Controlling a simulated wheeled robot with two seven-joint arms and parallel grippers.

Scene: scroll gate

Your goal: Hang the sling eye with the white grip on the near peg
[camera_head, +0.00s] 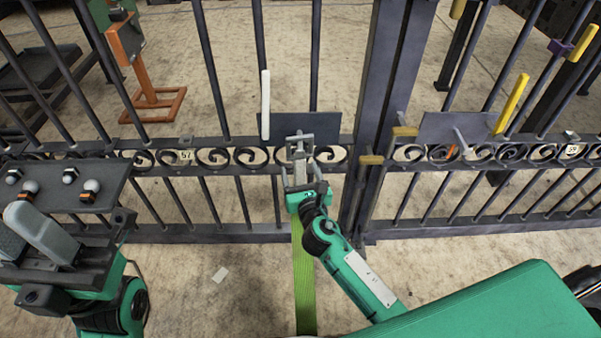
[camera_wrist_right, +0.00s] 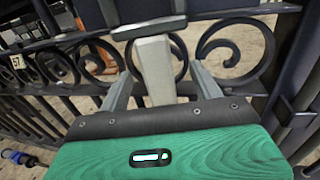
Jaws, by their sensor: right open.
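My right gripper (camera_head: 300,175) is at the gate's scroll band. In the right wrist view its two grey fingers (camera_wrist_right: 156,85) are open, one on each side of a pale grip (camera_wrist_right: 155,65), with gaps between. A grey metal crossbar (camera_wrist_right: 150,28) lies at the grip's top, in front of a dark plate (camera_head: 322,124). A green sling strap (camera_head: 304,280) hangs down below my gripper. The gripper hides where sling and eye join, and I cannot tell how the eye sits on the peg.
The right gate panel has another plate (camera_head: 440,127), a grey peg (camera_head: 462,141) and a yellow bar (camera_head: 512,103). A dark shelf with knobs (camera_head: 75,205) is at left. An orange stand (camera_head: 140,75) is behind the gate.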

